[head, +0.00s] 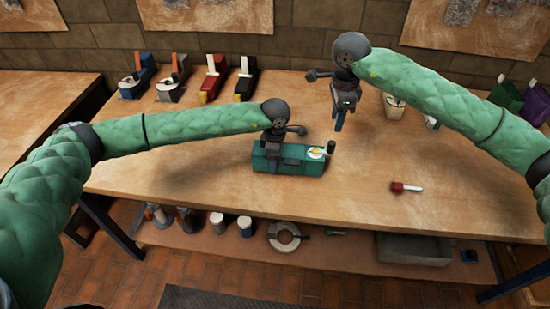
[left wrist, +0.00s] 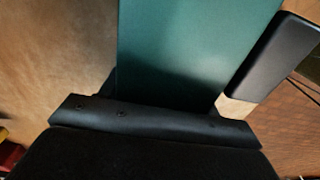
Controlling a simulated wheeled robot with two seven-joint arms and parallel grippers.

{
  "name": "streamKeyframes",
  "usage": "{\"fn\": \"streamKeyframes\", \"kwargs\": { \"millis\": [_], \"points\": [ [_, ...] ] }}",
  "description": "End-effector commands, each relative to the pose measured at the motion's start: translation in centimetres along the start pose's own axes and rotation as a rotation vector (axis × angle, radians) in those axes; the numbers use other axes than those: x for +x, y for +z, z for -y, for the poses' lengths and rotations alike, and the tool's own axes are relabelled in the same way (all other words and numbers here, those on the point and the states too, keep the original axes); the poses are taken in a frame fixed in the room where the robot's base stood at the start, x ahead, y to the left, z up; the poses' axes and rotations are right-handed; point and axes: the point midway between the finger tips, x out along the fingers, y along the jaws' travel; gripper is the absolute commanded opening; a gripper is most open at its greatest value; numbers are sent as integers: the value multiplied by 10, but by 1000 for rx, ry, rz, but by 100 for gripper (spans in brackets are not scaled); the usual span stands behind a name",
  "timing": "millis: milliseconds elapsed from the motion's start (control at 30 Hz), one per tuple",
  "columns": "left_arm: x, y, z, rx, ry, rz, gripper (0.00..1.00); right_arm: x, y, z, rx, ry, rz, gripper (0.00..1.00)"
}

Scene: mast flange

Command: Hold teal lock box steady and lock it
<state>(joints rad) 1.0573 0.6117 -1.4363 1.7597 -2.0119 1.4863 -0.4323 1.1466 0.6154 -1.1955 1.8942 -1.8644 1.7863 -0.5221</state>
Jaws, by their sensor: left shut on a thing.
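The teal lock box (head: 268,166) lies on the wooden table, long side toward me. A white round dial with a yellow mark (head: 315,153) is on its right end, and a small dark upright cylinder (head: 331,146) stands beside it. My left gripper (head: 271,146) is shut on the box near its left part and covers some of its top. In the left wrist view, the teal surface (left wrist: 190,45) fills the middle. My right gripper (head: 342,112) hangs above the table, behind and right of the box, apart from it. A narrow blue piece shows at its tip; its finger opening is unclear.
A red-and-white handled tool (head: 406,187) lies right of the box. Several coloured devices, including a red one (head: 214,78), stand at the back left. A pale container (head: 394,107) stands behind the right arm. The table's front edge is close to the box.

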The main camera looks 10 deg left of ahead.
Motion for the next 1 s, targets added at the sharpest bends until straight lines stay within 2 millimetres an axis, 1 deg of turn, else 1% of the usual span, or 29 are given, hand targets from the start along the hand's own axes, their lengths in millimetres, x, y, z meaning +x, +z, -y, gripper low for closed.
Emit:
{"fn": "streamKeyframes", "kwargs": {
  "millis": [167,400,533,667,1000],
  "points": [
    [0,0,0,0,0,0,28,-4,0,1,-54,-3,-3,44],
    [0,0,0,0,0,0,28,-10,0,0,-220,-1,-2,44],
    [0,0,0,0,0,0,28,-6,0,0,-255,1,0,44],
    [0,0,0,0,0,0,28,8,0,0,-258,3,-1,44],
    [-1,0,0,0,1,0,28,66,0,-1,-256,3,0,44]
  ]
}}
